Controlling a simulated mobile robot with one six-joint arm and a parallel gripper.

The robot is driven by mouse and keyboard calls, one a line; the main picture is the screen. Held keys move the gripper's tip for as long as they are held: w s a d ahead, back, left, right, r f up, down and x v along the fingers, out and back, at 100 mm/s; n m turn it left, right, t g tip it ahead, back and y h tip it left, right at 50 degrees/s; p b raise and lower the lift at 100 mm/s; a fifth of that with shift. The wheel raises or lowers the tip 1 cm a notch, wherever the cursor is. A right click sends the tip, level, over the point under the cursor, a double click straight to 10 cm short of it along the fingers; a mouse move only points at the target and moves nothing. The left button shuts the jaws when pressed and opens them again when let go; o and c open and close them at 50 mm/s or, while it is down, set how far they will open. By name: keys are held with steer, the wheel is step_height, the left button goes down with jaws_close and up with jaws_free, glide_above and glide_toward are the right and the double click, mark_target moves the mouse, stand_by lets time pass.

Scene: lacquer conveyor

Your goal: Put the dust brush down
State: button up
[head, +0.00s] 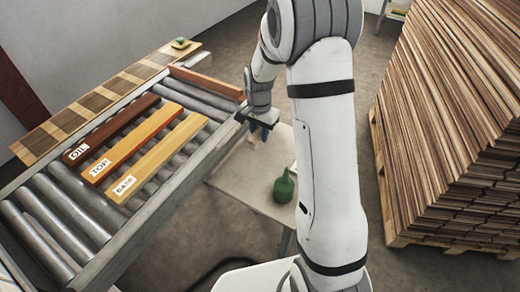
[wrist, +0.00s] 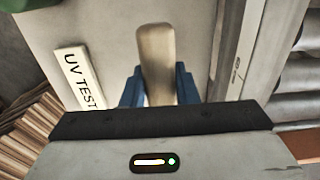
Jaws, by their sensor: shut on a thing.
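The dust brush shows in the wrist view as a pale beige handle (wrist: 156,55) between the blue fingertips. Its bristles cannot be made out. My gripper (wrist: 158,88) is shut on this handle. In the head view my gripper (head: 263,130) is over the far part of a pale side table (head: 232,182), beside the conveyor's right edge. I cannot tell whether the brush touches the table top. The arm hides part of the table.
A green bottle (head: 284,186) stands on the table. A white "UV TEST" block (wrist: 77,77) lies left of the brush in the wrist view. The roller conveyor (head: 85,225) carries boards labelled OIL, TOP and BASE. A tall wood stack (head: 450,120) stands right. The table's near left is clear.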

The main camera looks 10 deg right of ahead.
step_height(320, 180, down, 3)
steer(key=shift+w+d+r, duration=0.1)
steer(key=shift+w+d, duration=0.05)
steer(key=shift+f+p, duration=0.35)
steer(key=shift+f, duration=1.65)
steer(key=shift+f, duration=0.1)
steer(key=o, duration=0.5)
steer(key=shift+f, duration=0.15)
steer(key=o, duration=0.4)
steer(key=shift+o, duration=0.2)
